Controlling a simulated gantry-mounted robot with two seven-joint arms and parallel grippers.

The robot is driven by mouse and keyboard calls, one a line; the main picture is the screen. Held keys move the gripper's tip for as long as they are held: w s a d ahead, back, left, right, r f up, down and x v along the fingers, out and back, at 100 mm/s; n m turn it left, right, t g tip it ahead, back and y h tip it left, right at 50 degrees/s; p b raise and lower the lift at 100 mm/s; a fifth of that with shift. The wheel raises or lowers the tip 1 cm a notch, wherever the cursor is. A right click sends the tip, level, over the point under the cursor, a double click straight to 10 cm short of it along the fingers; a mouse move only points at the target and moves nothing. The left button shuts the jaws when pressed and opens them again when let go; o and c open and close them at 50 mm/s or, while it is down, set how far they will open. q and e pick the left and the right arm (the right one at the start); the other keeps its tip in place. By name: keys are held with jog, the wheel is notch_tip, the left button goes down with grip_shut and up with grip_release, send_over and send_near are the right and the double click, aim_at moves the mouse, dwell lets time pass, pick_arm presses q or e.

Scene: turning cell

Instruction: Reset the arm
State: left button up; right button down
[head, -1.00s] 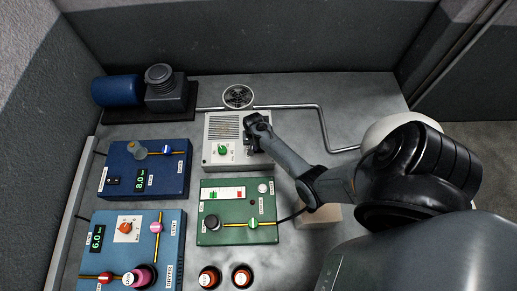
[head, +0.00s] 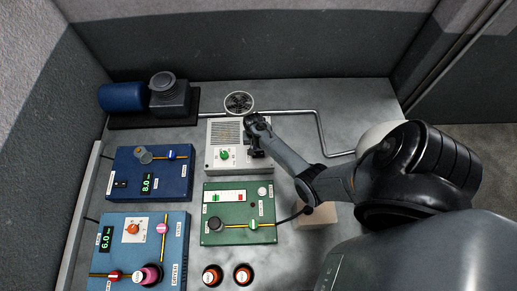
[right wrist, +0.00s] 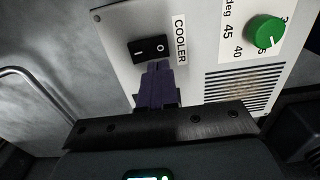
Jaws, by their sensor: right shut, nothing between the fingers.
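My right gripper (head: 257,150) is over the right part of the white cooler panel (head: 212,160). In the right wrist view its shut, dark fingers (right wrist: 158,85) are close together with nothing between them. The fingertips are just below a black rocker switch (right wrist: 149,49) beside the label COOLER (right wrist: 180,40); I cannot tell whether they touch it. A green knob (head: 224,155) sits on the panel's face, with a scale around it, and it also shows in the right wrist view (right wrist: 265,31). My left gripper is not in view.
A green panel (head: 212,196) stands in front of the cooler, with blue panels (head: 178,185) to its left. A motor (head: 122,97), a handwheel (head: 239,102) and a bent pipe (head: 320,128) are at the back. Two red-ringed buttons (head: 243,274) are at the front.

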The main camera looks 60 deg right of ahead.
jog(key=shift+r+p, duration=0.45)
jog(key=shift+r, duration=0.25)
jog(key=shift+s, duration=0.1)
jog(key=shift+s+f, duration=0.2)
jog(key=shift+s, duration=0.1)
jog(key=s+a+r+n+g+h+p, duration=0.1)
jog(key=s+a+n+g+h+p, duration=0.15)
jog(key=s, duration=1.05)
jog(key=a+r+n+t+y+p, duration=0.1)
jog(key=a+r+n+t, duration=0.2)
jog(key=a+r+n, duration=0.3)
jog(key=w+a+r+n+t+y+p, duration=0.1)
jog(key=a+r+n+t, duration=0.2)
jog(key=a+r, duration=1.3)
notch_tip(320, 180, up, 8)
jog(key=n, duration=0.2)
jog(key=shift+a+n+y, duration=0.3)
jog(key=shift+n+y, duration=0.05)
